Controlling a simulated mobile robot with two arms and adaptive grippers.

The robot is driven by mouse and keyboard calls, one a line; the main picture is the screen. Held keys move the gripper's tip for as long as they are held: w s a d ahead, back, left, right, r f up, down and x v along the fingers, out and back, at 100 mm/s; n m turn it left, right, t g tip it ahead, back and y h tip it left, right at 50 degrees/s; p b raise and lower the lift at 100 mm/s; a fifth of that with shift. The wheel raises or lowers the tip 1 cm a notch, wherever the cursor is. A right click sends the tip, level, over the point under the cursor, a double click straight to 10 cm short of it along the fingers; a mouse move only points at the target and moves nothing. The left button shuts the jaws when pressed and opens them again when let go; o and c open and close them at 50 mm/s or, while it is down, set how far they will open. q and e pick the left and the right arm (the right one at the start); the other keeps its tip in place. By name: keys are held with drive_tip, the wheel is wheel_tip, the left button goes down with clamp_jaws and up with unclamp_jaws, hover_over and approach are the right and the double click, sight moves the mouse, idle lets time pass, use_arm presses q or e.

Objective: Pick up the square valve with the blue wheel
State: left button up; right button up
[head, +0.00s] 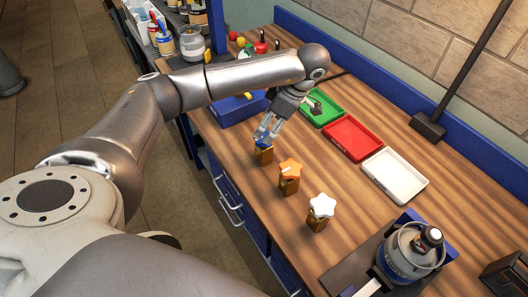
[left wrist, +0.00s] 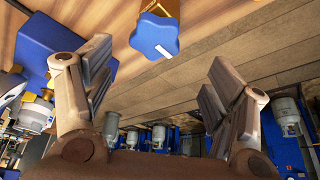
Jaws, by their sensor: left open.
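The square valve with the blue wheel (head: 263,145) stands upright on the wooden bench, nearest my left gripper in a row of valves. Its brass body shows just below the wheel. In the left wrist view, the star-shaped blue wheel (left wrist: 155,36) is at the top centre, with part of the brass body behind it. My left gripper (head: 268,131) is open, with its fingertips close at the wheel. In the left wrist view, the left gripper (left wrist: 160,62) has its fingers spread wide with nothing between them. My right gripper is not in view.
Valves with an orange wheel (head: 290,168) and a white wheel (head: 321,207) stand nearby. Green (head: 324,116), red (head: 352,138) and white (head: 396,176) trays lie behind.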

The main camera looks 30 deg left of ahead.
sight(263, 136)
use_arm(q)
drive_tip(key=shift+x, duration=1.2)
drive_tip(key=shift+a+f+p, duration=0.1)
drive_tip(key=shift+f+p, duration=0.1)
drive_tip(key=shift+p, duration=0.3)
drive_tip(key=x, duration=0.1)
drive_tip(key=p+x, duration=0.2)
drive_tip(key=x, duration=0.1)
drive_tip(key=shift+w+f, duration=0.2)
drive_tip(key=shift+w, duration=0.2)
drive_tip(key=shift+f, duration=0.2)
clamp_jaws()
